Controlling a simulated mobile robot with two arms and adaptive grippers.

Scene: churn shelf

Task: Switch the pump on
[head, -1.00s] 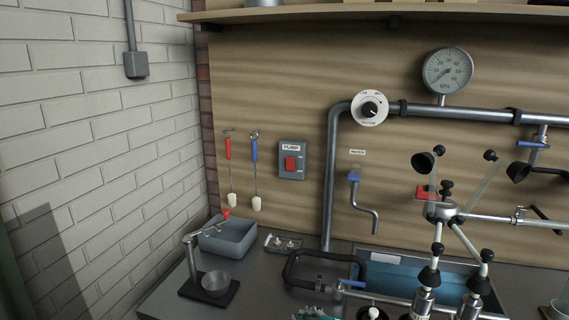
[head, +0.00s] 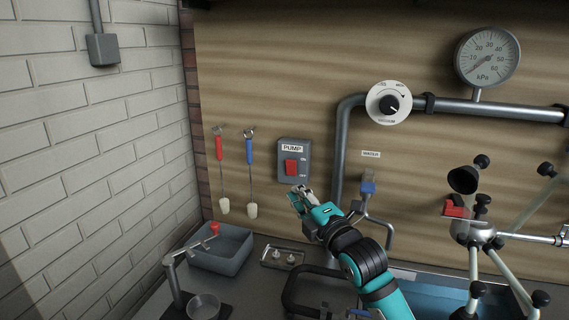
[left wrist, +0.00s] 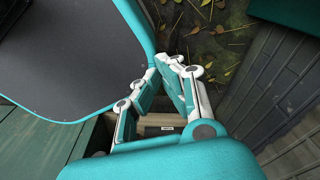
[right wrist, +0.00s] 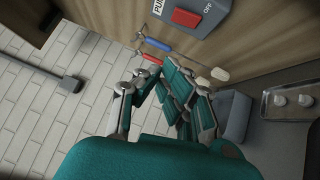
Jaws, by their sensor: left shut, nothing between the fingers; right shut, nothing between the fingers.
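The pump switch is a grey box (head: 294,160) labelled PUMP on the wooden wall, with a red rocker (head: 291,167) and ON and OFF marks beside it. The red rocker (right wrist: 187,18) also shows at the top of the right wrist view, near the OFF mark. My right gripper (head: 299,190) is shut and empty, just below the box in the head view. Whether it touches the box I cannot tell. My left gripper (left wrist: 168,62) shows only in its wrist view, shut and empty, above a leaf-strewn floor.
Red and blue brushes (head: 250,155) hang left of the switch. A vertical pipe (head: 338,160), a vacuum dial (head: 389,103) and a blue water tap (head: 368,187) are to the right. A grey basin (head: 222,250) and small tray (head: 283,260) lie below.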

